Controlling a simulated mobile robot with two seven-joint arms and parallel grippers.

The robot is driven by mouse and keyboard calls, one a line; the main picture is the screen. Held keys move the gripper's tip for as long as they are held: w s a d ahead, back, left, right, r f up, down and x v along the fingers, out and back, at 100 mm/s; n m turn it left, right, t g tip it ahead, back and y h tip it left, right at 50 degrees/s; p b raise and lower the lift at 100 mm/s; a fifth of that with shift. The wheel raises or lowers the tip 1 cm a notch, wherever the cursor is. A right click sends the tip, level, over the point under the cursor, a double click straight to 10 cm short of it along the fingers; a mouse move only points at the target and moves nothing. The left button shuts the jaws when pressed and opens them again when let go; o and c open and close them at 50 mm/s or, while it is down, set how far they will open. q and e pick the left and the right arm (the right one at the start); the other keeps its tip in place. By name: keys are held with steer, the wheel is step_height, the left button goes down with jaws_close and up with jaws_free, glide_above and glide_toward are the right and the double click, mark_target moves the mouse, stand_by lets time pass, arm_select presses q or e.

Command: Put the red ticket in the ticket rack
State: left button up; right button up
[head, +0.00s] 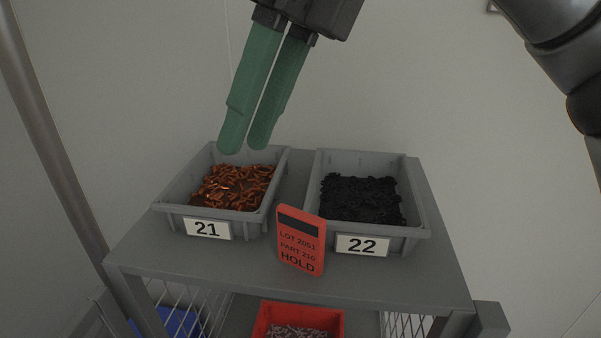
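The red ticket (301,242) is a flat card with a dark band at its top and the printed words "LOT 2051 PART 210 HOLD". It stands nearly upright on the grey shelf top, in front of the gap between two grey bins. My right gripper (244,149) has green fingers pointing down, with a narrow gap between them and nothing held. It is above the left bin, up and to the left of the ticket and apart from it. My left gripper is not in view. I see no ticket rack here.
The grey shelf top (386,285) carries bin 21 (171,193) with copper-coloured parts and bin 22 (420,226) with black parts. A red bin (262,319) with metal parts and a blue bin (178,324) sit lower. The shelf front strip is clear beside the ticket. A post (52,140) stands left.

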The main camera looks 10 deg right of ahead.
steer(key=w+d+f+t+h, duration=0.1)
steer(key=w+d+f+h, duration=0.15)
steer(key=d, duration=0.35)
steer(key=h+b, duration=0.1)
steer(key=b, duration=0.1)
glide_above(301, 213)
steer(key=d, duration=0.1)
steer(key=f, duration=0.6)
steer(key=shift+s, duration=0.3)
steer(key=shift+w+a+f+p, duration=0.1)
steer(key=shift+a+f+p, duration=0.05)
steer(key=shift+f, duration=0.75)
steer(key=shift+w+a+f+p, duration=0.1)
steer(key=shift+a+f+p, duration=0.1)
steer(key=shift+f, duration=0.7)
steer(key=shift+w+a+f+p, duration=0.1)
steer(key=shift+a+f, duration=0.05)
steer(key=shift+f, duration=0.75)
jaws_close()
